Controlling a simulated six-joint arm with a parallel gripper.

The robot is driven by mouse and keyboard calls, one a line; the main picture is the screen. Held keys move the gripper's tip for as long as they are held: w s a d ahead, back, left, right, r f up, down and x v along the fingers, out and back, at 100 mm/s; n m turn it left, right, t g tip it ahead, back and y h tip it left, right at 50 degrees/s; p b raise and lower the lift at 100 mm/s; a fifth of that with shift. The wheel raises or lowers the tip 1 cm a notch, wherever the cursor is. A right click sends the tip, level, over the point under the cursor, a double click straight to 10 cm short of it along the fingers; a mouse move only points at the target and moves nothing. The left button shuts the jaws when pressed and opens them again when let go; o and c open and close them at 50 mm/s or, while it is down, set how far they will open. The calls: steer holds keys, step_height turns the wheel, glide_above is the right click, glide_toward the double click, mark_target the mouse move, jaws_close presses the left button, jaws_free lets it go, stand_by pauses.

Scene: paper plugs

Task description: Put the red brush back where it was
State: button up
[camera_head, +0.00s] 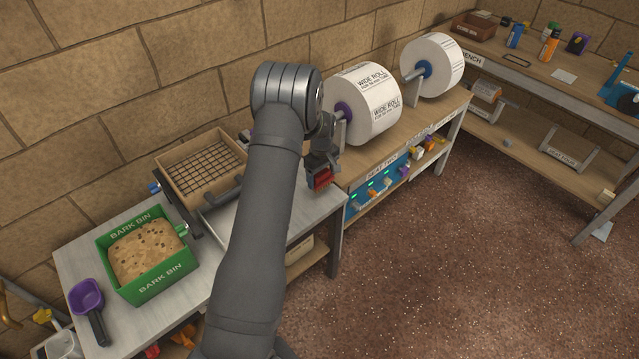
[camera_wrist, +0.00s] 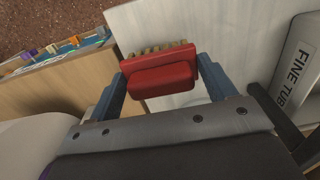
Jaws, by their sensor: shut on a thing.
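The red brush (camera_head: 319,178) is in my gripper (camera_head: 322,168), near the right end of the pale table in the head view. In the wrist view the red brush (camera_wrist: 162,78) lies crosswise between the two blue-grey fingers of my gripper (camera_wrist: 163,82), with its tan bristles pointing away from the wrist. My gripper is shut on it. The brush appears to be above the white tabletop (camera_wrist: 220,40); I cannot tell whether it touches. My arm hides part of the table in the head view.
A wooden sieve tray (camera_head: 200,160) stands left of my arm, with a green bark bin (camera_head: 150,285) and a purple scoop (camera_head: 88,297) nearer. Large paper rolls (camera_head: 368,105) stand on the bench to the right. A FINE TUB (camera_wrist: 298,70) is at the wrist view's right.

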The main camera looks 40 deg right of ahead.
mark_target(320, 183)
steer(key=shift+w+a+f, duration=0.1)
steer(key=shift+w+f, duration=0.25)
steer(key=shift+w, duration=0.15)
steer(key=shift+f, duration=1.9)
steer(key=shift+f, duration=0.2)
steer(key=o, duration=1)
steer(key=shift+r, duration=0.15)
step_height(320, 183, up, 12)
steer(key=shift+r, duration=0.1)
